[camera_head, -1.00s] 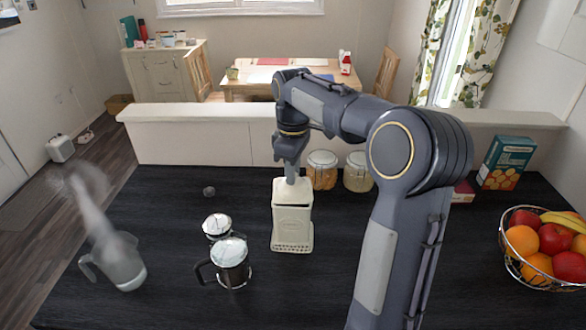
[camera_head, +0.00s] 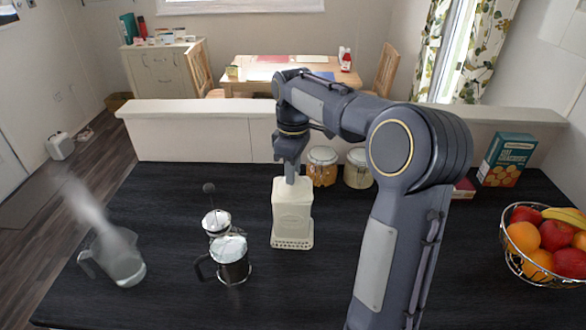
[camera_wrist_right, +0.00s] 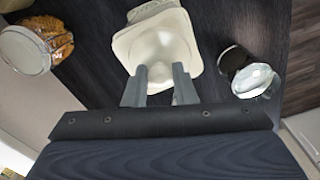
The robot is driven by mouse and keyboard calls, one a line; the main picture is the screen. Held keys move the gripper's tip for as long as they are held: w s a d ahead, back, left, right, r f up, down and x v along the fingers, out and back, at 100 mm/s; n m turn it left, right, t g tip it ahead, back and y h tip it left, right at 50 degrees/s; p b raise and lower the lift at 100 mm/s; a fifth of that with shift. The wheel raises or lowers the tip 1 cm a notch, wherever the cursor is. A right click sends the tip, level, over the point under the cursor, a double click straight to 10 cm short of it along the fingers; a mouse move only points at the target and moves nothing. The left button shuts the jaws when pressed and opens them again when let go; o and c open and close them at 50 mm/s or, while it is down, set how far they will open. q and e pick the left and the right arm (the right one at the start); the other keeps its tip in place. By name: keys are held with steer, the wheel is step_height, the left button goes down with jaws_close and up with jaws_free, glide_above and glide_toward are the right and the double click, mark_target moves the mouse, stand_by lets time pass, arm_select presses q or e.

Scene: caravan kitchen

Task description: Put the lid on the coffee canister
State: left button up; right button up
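The cream coffee canister (camera_head: 292,226) stands upright on the dark counter, near the middle of the head view. My right gripper (camera_head: 291,178) points down directly above it. In the right wrist view, the gripper (camera_wrist_right: 159,88) has its fingers on both sides of the knob of the pale, square lid (camera_wrist_right: 140,47) and appears shut on it. The lid is over the canister's top and looks roughly lined up with it. I cannot tell whether it is fully seated. The canister body (camera_wrist_right: 150,10) shows partly beyond the lid. My left gripper is not in view.
A coffee press (camera_head: 231,262) with a dark handle stands left of the canister. A steaming glass jug (camera_head: 122,264) is further left. Lidded jars (camera_head: 322,168) stand behind. A fruit basket (camera_head: 548,262) and biscuit box (camera_head: 507,160) are at the right.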

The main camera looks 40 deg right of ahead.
steer(key=shift+o, duration=0.4)
steer(key=shift+r, duration=0.15)
step_height(320, 180, up, 6)
steer(key=p, duration=0.5)
steer(key=shift+f+p, duration=0.25)
steer(key=shift+p, duration=0.05)
steer(key=shift+r, duration=2.65)
